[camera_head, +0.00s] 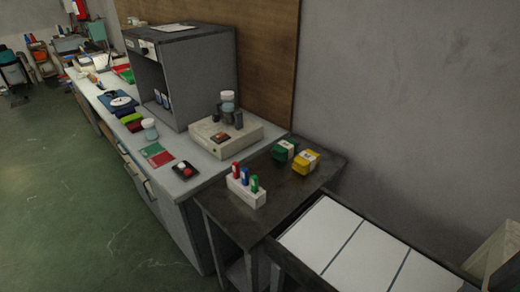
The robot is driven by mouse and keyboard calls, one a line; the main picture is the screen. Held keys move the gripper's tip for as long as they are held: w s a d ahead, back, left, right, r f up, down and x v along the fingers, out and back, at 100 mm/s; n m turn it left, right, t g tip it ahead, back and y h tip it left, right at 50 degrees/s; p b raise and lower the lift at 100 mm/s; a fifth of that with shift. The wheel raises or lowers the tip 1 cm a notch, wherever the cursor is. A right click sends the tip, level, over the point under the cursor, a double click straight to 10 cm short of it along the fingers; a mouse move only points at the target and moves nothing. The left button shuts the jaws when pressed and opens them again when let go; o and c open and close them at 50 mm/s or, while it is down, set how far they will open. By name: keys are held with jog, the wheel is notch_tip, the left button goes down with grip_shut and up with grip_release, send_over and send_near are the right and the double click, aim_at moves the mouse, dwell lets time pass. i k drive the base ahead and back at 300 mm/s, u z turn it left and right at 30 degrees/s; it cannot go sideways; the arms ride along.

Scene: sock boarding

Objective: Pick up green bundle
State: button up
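A green bundle (285,150) with a pale band or label sits on the dark side table (264,172), near its back edge by the wall. A yellow bundle (306,162) of similar shape sits close to its right. My gripper is not in this view, so its state and its place relative to the bundle do not show.
A white rack (246,190) with red, blue and green items stands at the front of the dark table. A beige device (225,134) with a jar is left of the green bundle. A grey open cabinet (192,75) stands behind. White panels (345,250) lie lower right.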

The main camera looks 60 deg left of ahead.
aim_at(285, 151)
jog(key=u, duration=2.2)
jog(key=k, duration=0.65)
jog(key=u, duration=0.85)
jog(key=i, duration=1.6)
jog(key=z, duration=1.25)
jog(key=i, duration=0.8)
jog(key=z, duration=0.85)
